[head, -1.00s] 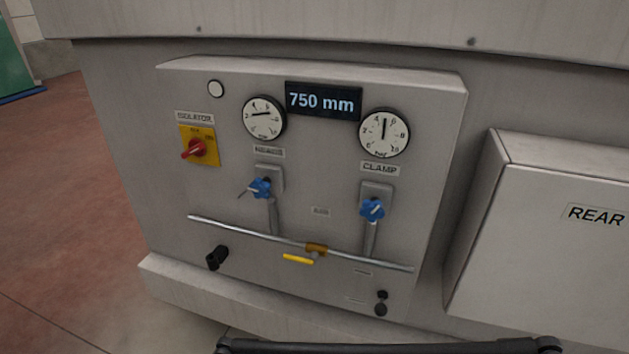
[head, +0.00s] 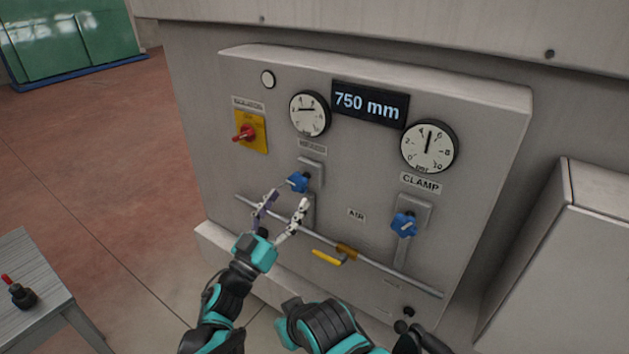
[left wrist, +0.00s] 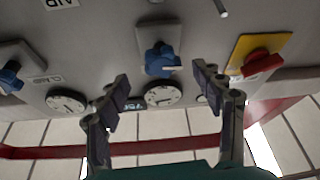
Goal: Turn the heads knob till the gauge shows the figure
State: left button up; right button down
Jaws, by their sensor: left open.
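The heads knob (head: 298,182) is a blue star-shaped knob under a small label on the grey panel. Its round gauge (head: 309,114) above has the needle pointing left; its numbers are too small to read surely. My left gripper (head: 285,203) is open and empty, just below and in front of the knob, its fingers pointing up toward it. In the left wrist view the picture is turned over: the heads knob (left wrist: 160,60) shows between the two open fingers (left wrist: 163,85), beyond their tips, with the gauge (left wrist: 163,96) below it. My right gripper is not seen.
A display (head: 369,103) reads 750 mm. The clamp knob (head: 404,225) and clamp gauge (head: 428,147) are to the right. A red isolator switch (head: 245,133) is at left. A pipe (head: 390,274) with a yellow lever (head: 327,258) crosses below. A small table (head: 35,285) stands at lower left.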

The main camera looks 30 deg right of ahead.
aim_at(295, 186)
pick_arm(q)
jog(key=x, duration=0.6)
jog(key=shift+w+d+r, duration=0.1)
jog(key=shift+w+d, duration=0.05)
jog(key=shift+w, duration=0.1)
jog(key=shift+c, duration=0.3)
jog(key=c, duration=1.1)
